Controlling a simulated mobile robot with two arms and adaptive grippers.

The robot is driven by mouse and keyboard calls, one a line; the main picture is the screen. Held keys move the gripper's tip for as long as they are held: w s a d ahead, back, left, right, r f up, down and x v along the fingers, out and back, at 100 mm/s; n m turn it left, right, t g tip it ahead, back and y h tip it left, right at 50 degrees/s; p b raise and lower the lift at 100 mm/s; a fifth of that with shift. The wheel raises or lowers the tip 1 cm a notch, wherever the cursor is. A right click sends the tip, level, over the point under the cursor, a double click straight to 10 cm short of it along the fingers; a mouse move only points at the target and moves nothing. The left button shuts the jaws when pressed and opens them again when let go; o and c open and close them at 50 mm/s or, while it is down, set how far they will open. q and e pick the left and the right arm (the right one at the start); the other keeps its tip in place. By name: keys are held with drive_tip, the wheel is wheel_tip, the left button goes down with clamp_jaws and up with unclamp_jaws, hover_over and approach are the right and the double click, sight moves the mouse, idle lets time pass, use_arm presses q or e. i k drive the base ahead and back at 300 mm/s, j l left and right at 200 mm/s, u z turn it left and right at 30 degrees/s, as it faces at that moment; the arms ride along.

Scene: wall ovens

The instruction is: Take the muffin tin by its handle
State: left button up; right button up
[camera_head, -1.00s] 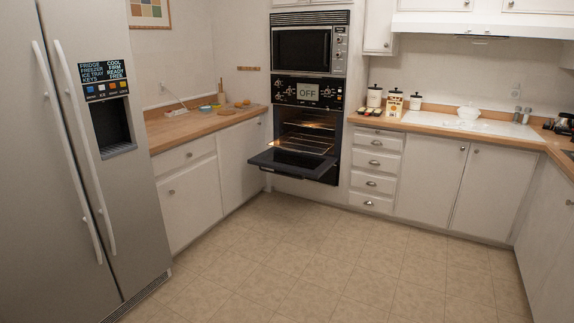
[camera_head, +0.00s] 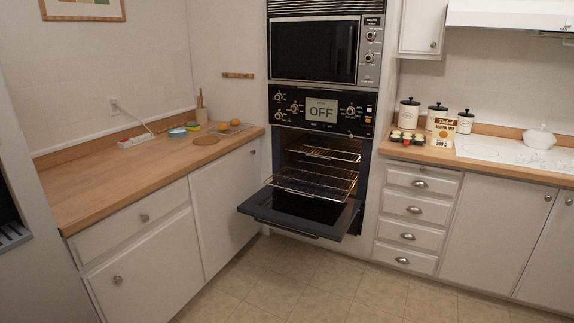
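The muffin tin (camera_head: 408,138) is small in view and appears to hold several pale and reddish items. It sits on the right wooden counter, near the counter's left end, beside the oven column. I cannot make out its handle at this size. Neither of my grippers is in view.
The wall oven (camera_head: 318,150) has its door (camera_head: 300,213) folded down into the room, with a rack (camera_head: 312,182) above it. A mix box (camera_head: 443,132) and black-lidded canisters (camera_head: 408,112) stand near the tin. A white pot (camera_head: 539,137) is farther right. The floor (camera_head: 290,285) ahead is clear.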

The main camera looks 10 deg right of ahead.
sight(419, 139)
drive_tip(key=i+z, duration=0.1)
drive_tip(key=i, duration=0.65)
drive_tip(key=i+j, duration=0.15)
drive_tip(key=i, duration=0.55)
drive_tip(key=i+j+z, duration=0.15)
drive_tip(key=i, duration=0.6)
